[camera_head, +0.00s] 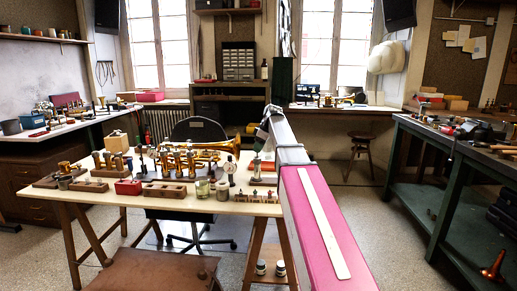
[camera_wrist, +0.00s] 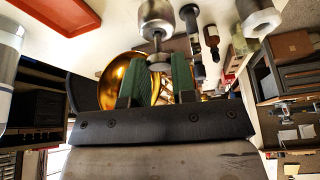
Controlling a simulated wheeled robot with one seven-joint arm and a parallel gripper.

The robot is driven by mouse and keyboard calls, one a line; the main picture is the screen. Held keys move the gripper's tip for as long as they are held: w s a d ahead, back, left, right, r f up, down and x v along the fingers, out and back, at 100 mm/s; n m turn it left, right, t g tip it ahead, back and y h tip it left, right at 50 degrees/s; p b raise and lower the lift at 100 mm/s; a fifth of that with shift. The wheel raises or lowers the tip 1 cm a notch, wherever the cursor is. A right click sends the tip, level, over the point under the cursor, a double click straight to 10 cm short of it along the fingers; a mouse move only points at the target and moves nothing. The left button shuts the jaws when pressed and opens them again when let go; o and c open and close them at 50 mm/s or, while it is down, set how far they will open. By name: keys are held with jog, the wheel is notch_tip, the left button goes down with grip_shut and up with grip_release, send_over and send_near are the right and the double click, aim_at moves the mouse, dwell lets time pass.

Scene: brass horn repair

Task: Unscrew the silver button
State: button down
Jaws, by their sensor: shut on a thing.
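My gripper (camera_wrist: 157,78) shows in the wrist view with two green finger pads, one on each side of a silver button (camera_wrist: 159,60). It is shut on this button, a small round metal piece with a narrow neck joining a wider silver cylinder (camera_wrist: 155,14). The pads hide part of its sides, and I cannot tell whether it is still threaded in. A brass horn (camera_wrist: 112,80) shows behind the fingers.
Wooden blocks (camera_head: 165,190) holding valve parts, a red box (camera_head: 128,187) and a glass jar (camera_head: 202,188) stand close together on the bench. In the wrist view a reddish tray (camera_wrist: 65,12) and a silver nut-like piece (camera_wrist: 258,17) are near. A green bench (camera_head: 440,150) stands right.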

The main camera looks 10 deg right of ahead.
jog(key=shift+n, duration=0.3)
jog(key=n, duration=0.1)
jog(key=n+g, duration=0.2)
jog(key=n, duration=0.1)
jog(key=shift+w, duration=0.25)
jog(key=shift+s+n, duration=0.1)
jog(key=shift+n, duration=0.4)
jog(key=n, duration=0.1)
jog(key=n+g, duration=0.1)
jog(key=shift+w+n, duration=0.2)
jog(key=shift+n, duration=0.1)
jog(key=n+g, duration=0.1)
jog(key=n, duration=0.1)
jog(key=shift+n, duration=0.3)
